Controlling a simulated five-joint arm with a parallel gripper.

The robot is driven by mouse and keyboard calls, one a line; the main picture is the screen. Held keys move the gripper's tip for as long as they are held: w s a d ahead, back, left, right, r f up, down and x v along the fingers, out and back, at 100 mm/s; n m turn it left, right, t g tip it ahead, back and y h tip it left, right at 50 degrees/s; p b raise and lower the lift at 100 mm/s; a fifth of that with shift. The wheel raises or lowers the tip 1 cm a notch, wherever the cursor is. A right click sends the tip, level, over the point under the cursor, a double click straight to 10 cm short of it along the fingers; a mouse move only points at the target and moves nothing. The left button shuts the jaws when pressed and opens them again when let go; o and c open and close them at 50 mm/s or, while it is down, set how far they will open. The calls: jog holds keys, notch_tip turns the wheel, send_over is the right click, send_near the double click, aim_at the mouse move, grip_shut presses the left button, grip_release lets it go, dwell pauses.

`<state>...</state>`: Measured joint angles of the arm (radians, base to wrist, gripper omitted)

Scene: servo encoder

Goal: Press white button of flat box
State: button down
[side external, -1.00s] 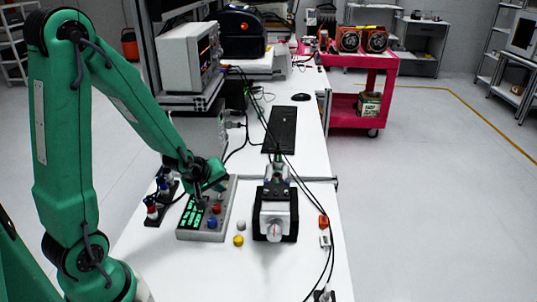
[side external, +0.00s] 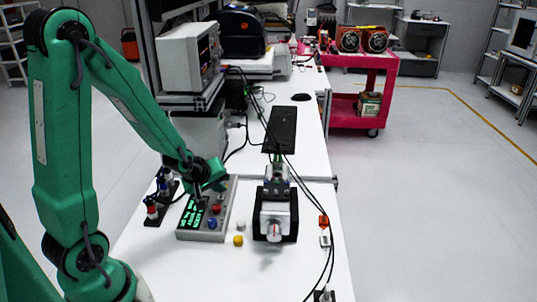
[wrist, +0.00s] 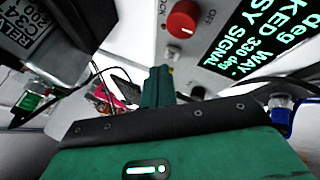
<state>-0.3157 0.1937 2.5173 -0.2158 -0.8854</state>
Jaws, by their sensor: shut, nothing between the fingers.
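The flat box (side external: 226,205) is a grey panel with a lit green display (side external: 193,213), a red knob (side external: 216,208) and a blue knob (side external: 212,223). In the wrist view its display (wrist: 265,55) reads partly "330 deg" and "SY SIGNAL", and the red knob (wrist: 182,19) sits near "OFF". My gripper (side external: 200,203) is shut and empty, over the box beside the display. In the wrist view its green fingers (wrist: 160,75) are together, with the tips close to the panel. I cannot make out which part is the white button; the fingers may hide it.
A motor device (side external: 275,213) with a round white front stands right of the box. A pale cap (side external: 241,226) and a yellow cap (side external: 238,240) lie between them.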

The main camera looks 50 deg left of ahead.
aim_at(219, 198)
jog(key=shift+a+f, duration=0.1)
jog(key=shift+f, duration=0.75)
dwell(1.6)
jog(key=shift+r, duration=0.85)
dwell(0.4)
jog(key=shift+r, duration=2.5)
